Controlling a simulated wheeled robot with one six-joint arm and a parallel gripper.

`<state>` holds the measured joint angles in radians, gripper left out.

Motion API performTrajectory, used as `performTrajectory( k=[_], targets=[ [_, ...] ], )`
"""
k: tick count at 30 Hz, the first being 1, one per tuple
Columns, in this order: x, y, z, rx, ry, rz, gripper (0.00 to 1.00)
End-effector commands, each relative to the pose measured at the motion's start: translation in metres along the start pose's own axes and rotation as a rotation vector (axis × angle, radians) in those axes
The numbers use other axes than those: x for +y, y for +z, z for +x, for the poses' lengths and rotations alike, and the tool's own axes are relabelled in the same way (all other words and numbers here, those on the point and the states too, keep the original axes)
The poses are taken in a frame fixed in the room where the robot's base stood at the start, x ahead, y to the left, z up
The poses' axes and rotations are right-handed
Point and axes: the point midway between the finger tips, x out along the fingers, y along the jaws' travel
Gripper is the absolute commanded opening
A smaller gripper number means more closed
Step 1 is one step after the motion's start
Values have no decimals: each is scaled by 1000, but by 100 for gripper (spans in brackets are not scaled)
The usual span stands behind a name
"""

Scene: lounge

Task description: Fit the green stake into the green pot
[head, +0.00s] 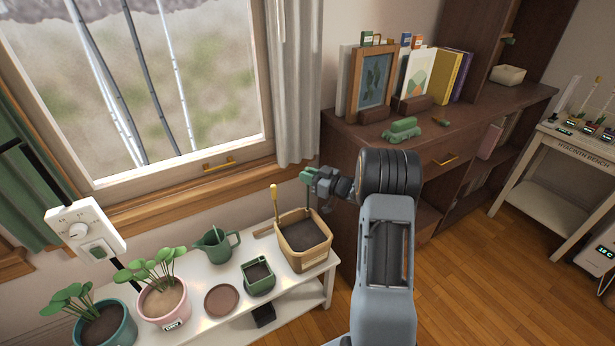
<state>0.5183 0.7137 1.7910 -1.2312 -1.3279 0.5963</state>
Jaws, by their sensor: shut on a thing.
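My gripper (315,182) is above and behind the right rear corner of a square wooden planter, left of the dark cabinet. It is shut on the green stake (305,175).
The wooden planter (304,260) with an upright yellow stake (275,205) stands right beside the green pot. A green watering can (216,246), a brown saucer (221,300) and a pink potted plant (165,303) share the white bench (190,334). A dark cabinet (345,160) stands right.

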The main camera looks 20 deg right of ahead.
Motion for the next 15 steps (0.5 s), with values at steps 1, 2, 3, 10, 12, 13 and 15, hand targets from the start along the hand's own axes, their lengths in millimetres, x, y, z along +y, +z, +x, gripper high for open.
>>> performTrajectory(
  k=[1, 2, 3, 10, 12, 13, 15],
  targets=[
    [0, -4, 0, 0, 0, 0, 0],
    [0, -6, 0, 0, 0, 0, 0],
    [0, -7, 0, 0, 0, 0, 0],
    [0, -17, 0, 0, 0, 0, 0],
    [0, -20, 0, 0, 0, 0, 0],
    [0, -21, 0, 0, 0, 0, 0],
    [0, -24, 0, 0, 0, 0, 0]
  ],
)
